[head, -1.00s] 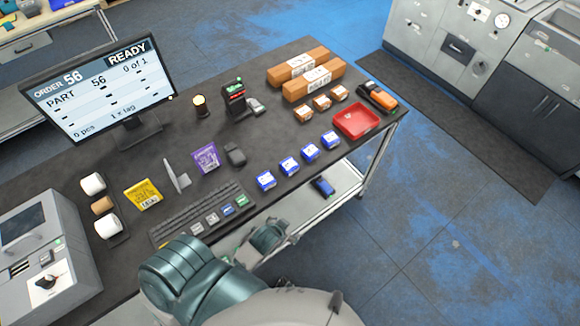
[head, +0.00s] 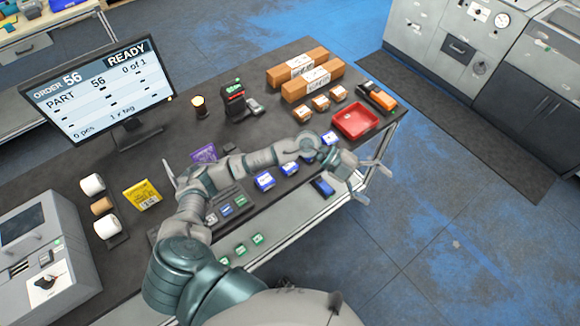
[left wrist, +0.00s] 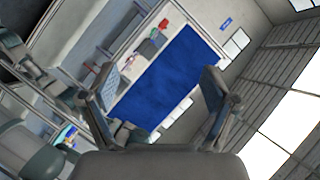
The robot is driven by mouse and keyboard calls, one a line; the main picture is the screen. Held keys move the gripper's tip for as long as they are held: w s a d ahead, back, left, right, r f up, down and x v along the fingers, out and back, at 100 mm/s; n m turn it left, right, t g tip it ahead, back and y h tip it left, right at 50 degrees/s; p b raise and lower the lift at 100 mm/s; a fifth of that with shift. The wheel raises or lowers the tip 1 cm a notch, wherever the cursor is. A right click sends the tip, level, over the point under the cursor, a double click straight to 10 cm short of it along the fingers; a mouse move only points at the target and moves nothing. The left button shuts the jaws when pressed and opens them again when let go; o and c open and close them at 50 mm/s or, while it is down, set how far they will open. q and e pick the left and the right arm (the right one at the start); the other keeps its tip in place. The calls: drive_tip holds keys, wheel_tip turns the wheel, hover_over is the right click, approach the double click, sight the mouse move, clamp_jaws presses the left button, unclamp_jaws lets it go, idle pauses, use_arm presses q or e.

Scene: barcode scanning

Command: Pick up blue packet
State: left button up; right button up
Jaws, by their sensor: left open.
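Small blue packets with white labels lie in a row along the front of the dark table; I see one (head: 264,181), a second (head: 289,168) and a third (head: 329,138) around my arm. My forearm hides part of the row. My left gripper (head: 374,184) is open and empty, past the table's front right edge, to the right of the packets. In the left wrist view its two fingers (left wrist: 158,78) are spread, with no packet between them. My right gripper is not in view.
A red tray (head: 355,121) stands at the right, near an orange-and-black device (head: 377,97). Brown boxes (head: 312,82) lie behind.

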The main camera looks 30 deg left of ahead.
use_arm(q)
drive_tip(key=w+a+f+y, duration=0.2)
drive_tip(key=a+f+y, duration=0.2)
drive_tip(key=a+y, duration=0.15)
drive_tip(key=n+y+p, duration=0.1)
drive_tip(key=n+y, duration=0.5)
drive_tip(key=y, duration=0.3)
hover_over(288, 167)
drive_tip(key=w, duration=0.1)
drive_tip(key=shift+g, duration=0.3)
wheel_tip(288, 167, down, 10)
drive_tip(key=shift+f, duration=0.1)
drive_tip(key=shift+a+f, duration=0.2)
drive_tip(key=f, duration=0.1)
drive_tip(key=f+p, duration=0.1)
drive_tip(key=f, duration=0.2)
drive_tip(key=shift+a+f, duration=0.25)
drive_tip(key=shift+f, duration=0.1)
drive_tip(key=shift+d+f, duration=0.15)
drive_tip(key=shift+f, duration=0.2)
drive_tip(key=shift+d, duration=0.15)
drive_tip(key=shift+c, duration=0.5)
drive_tip(key=c, duration=1.2)
drive_tip(key=shift+c, duration=0.3)
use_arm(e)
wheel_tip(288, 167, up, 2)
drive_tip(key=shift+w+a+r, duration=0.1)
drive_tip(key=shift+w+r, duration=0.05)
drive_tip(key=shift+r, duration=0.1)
